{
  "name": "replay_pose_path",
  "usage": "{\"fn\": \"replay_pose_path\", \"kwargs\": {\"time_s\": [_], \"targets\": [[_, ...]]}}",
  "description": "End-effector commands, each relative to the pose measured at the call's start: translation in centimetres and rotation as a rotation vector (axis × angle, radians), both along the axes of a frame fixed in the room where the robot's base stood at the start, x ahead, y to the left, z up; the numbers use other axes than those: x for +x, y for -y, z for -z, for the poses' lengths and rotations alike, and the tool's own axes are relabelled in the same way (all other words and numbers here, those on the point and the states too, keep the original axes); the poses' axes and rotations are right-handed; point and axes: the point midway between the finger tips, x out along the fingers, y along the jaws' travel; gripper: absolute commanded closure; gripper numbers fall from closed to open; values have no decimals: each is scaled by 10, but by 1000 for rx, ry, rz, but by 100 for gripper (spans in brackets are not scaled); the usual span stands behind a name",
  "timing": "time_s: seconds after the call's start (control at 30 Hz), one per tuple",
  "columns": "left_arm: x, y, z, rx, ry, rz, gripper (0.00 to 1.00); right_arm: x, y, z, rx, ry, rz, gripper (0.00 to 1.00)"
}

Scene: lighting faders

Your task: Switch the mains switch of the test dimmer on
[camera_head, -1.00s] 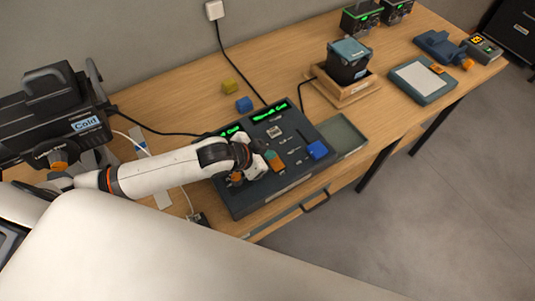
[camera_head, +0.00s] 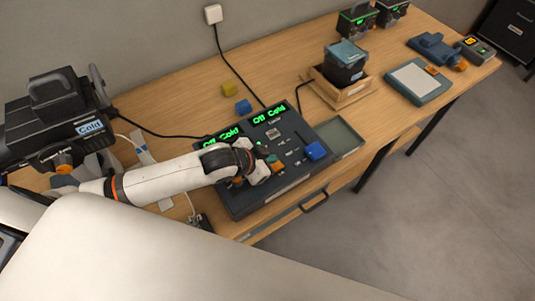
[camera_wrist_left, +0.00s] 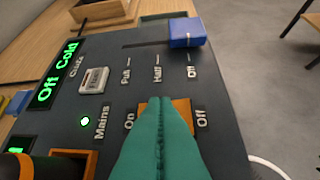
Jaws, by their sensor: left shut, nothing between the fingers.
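The dark dimmer console (camera_head: 293,179) lies on the wooden table. Its orange mains switch (camera_wrist_left: 182,106) sits between the On and Off labels in the left wrist view, partly hidden behind my fingers. A green lamp (camera_wrist_left: 85,121) glows near the Mains label. The display (camera_wrist_left: 58,75) reads "Off Cold". My left gripper (camera_head: 270,158) is shut and empty; its teal fingertips (camera_wrist_left: 163,101) are over or against the switch, contact unclear. The blue fader knob (camera_wrist_left: 186,32) is by the Off mark. My right gripper is not in view.
A second orange part (camera_wrist_left: 65,164) shows at the wrist view's lower left. Yellow (camera_head: 228,90) and blue (camera_head: 243,106) blocks lie behind the console. A green tray (camera_head: 342,137) is right of it. A black lamp unit (camera_head: 55,120) stands at left.

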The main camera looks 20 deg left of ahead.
Motion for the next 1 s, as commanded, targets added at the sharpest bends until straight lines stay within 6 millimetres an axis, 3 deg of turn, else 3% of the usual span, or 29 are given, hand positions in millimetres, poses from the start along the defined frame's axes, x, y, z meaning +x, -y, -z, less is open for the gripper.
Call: {"fn": "replay_pose_path", "kwargs": {"time_s": [0.37, 0.73, 0.8, 1.0], "targets": [[0, 0, -3, 1, 1, -1, 100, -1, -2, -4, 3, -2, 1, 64], [9, -6, -49, 0, 1, -4, 100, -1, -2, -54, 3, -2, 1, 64], [2, -14, -47, 2, 2, -2, 100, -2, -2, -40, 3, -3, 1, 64], [-20, -35, -75, 3, 1, -1, 100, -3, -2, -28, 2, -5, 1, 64]]}}
